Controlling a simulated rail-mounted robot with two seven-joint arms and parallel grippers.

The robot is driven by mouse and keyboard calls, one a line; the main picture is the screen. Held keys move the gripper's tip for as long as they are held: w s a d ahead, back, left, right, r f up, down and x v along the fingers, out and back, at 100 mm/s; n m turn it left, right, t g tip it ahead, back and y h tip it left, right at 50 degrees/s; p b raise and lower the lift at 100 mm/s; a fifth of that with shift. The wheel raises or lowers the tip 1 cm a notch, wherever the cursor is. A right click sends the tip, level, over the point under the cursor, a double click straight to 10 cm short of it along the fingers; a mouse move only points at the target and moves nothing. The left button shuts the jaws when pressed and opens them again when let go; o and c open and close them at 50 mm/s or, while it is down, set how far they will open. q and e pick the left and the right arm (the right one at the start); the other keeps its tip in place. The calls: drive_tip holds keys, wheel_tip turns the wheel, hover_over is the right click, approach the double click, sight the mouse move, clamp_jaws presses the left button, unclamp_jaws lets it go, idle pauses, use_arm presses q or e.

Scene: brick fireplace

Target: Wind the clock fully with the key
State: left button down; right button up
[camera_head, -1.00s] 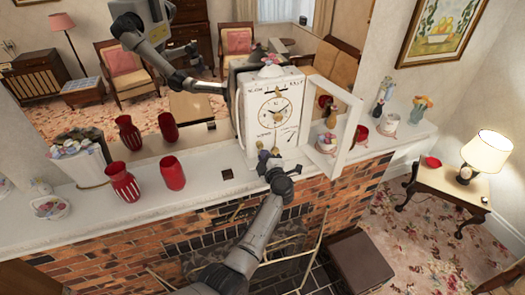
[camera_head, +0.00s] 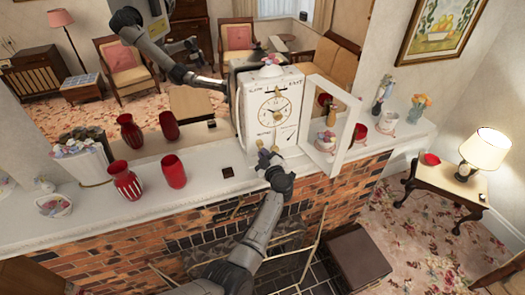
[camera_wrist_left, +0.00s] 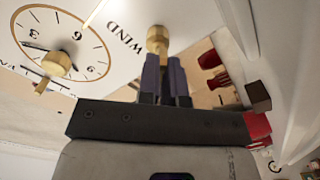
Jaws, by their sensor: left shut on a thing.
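The white clock (camera_head: 254,124) stands on the mantel with its glazed front door (camera_head: 345,141) swung open to the right. Its round dial (camera_head: 275,108) faces me and also shows upside down in the left wrist view (camera_wrist_left: 80,22). My left gripper (camera_head: 264,157) is at the lower front of the clock. In the left wrist view its fingers (camera_wrist_left: 165,72) are shut on a brass key (camera_wrist_left: 157,38) beside the word WIND. The fingers hide the key's lower part. Another brass knob (camera_wrist_left: 57,63) sits on the dial. My right gripper is not in view.
Red vases (camera_head: 125,184) and a white planter (camera_head: 83,163) stand on the mantel (camera_head: 150,205) to the left. Cups and figurines (camera_head: 388,122) stand right of the clock. A mirror behind reflects the room and part of me.

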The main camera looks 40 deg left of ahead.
use_arm(q)
drive_tip(key=m, duration=0.2)
drive_tip(key=shift+s+a+f+m, duration=0.15)
drive_tip(key=shift+f+m, duration=0.1)
drive_tip(key=shift+m, duration=0.15)
drive_tip(key=m, duration=0.3)
drive_tip(key=shift+r+m, duration=0.1)
drive_tip(key=shift+m, duration=0.2)
drive_tip(key=c, duration=1.5)
unclamp_jaws()
drive_tip(key=shift+a+r, duration=0.1)
drive_tip(key=o, duration=0.8)
drive_tip(key=shift+r, duration=0.15)
drive_tip(key=shift+c, duration=0.2)
drive_tip(key=shift+d, duration=0.2)
drive_tip(key=v, duration=0.6)
drive_tip(key=shift+d, duration=0.35)
drive_tip(key=shift+s, duration=0.1)
